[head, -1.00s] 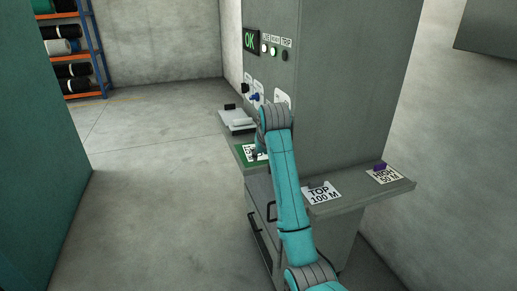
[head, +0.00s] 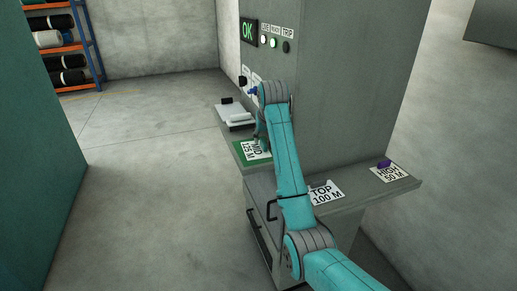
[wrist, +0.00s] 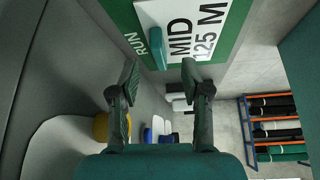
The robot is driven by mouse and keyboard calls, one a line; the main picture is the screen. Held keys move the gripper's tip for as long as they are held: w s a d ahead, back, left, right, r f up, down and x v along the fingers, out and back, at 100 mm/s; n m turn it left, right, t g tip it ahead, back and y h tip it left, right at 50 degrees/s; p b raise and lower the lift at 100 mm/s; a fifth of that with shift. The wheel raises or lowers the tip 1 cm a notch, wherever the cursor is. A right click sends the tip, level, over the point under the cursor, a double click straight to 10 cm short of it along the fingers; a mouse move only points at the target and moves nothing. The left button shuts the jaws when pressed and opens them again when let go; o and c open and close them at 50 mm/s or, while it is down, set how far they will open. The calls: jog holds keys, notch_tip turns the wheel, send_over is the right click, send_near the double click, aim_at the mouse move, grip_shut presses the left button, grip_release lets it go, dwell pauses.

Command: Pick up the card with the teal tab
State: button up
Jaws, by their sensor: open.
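The white card marked MID 125 M (wrist: 190,35) lies on a green mat marked RUN (wrist: 118,12) in the wrist view. Its teal tab (wrist: 157,48) stands up at the card's near edge. My gripper (wrist: 160,76) is open and empty, its two fingertips spread on either side of the tab's line and a little short of it. In the head view the card (head: 257,150) shows on the green mat (head: 239,152) on the ledge, partly behind my arm. The tab cannot be made out there.
A TOP 100 M card (head: 328,194) and a HIGH 50 M card with a purple tab (head: 384,163) lie on the right ledge (head: 408,184). The grey cabinet (head: 345,90) rises behind. Shelves with rolls (head: 62,50) stand far left; the floor between is clear.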

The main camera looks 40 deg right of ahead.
aim_at(264, 142)
jog(key=shift+x, duration=1.75)
grip_shut()
jog(key=shift+r, duration=0.15)
